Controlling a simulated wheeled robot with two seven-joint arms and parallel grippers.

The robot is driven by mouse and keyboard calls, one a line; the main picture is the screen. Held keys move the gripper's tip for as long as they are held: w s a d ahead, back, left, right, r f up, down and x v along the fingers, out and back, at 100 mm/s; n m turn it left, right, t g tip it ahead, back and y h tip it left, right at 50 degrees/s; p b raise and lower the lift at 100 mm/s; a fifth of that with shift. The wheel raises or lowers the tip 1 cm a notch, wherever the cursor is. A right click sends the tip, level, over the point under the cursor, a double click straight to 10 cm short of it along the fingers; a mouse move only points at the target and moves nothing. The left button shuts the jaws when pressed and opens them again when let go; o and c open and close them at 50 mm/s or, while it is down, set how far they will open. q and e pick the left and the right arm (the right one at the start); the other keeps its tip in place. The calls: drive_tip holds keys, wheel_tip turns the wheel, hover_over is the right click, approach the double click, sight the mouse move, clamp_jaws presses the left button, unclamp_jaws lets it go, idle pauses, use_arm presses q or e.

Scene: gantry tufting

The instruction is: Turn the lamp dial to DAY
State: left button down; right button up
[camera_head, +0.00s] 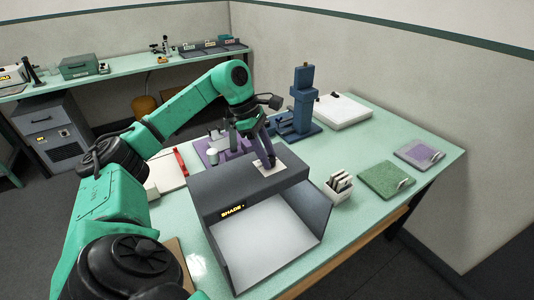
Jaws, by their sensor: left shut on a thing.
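A dark grey light booth (207,194) stands on the pale green table, with its open front towards me and a light grey floor inside. A small lit sign on its front edge seems to read SHADE. A pale dial plate (258,165) lies on the booth's top. My left gripper (267,160) points down at this plate, with its fingers shut on the lamp dial. The fingers hide most of the dial, and I cannot read its pointer or markings. My right gripper is out of view.
A blue stand (303,100) and a white box (342,111) are behind the booth. A small holder with pale cards (339,187), a green swatch (386,178) and a purple swatch (419,154) lie to its right. A purple fixture (210,154) is close behind.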

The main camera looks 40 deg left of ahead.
use_arm(q)
drive_tip(key=shift+c, duration=2.2)
unclamp_jaws()
drive_tip(key=shift+a+r, duration=0.2)
drive_tip(key=shift+r, duration=0.3)
drive_tip(key=p+v, duration=0.3)
drive_tip(key=v, duration=1)
drive_tip(key=shift+s+r, duration=0.15)
drive_tip(key=shift+r, duration=0.1)
drive_tip(key=shift+a+f, duration=0.1)
drive_tip(key=shift+a, duration=0.1)
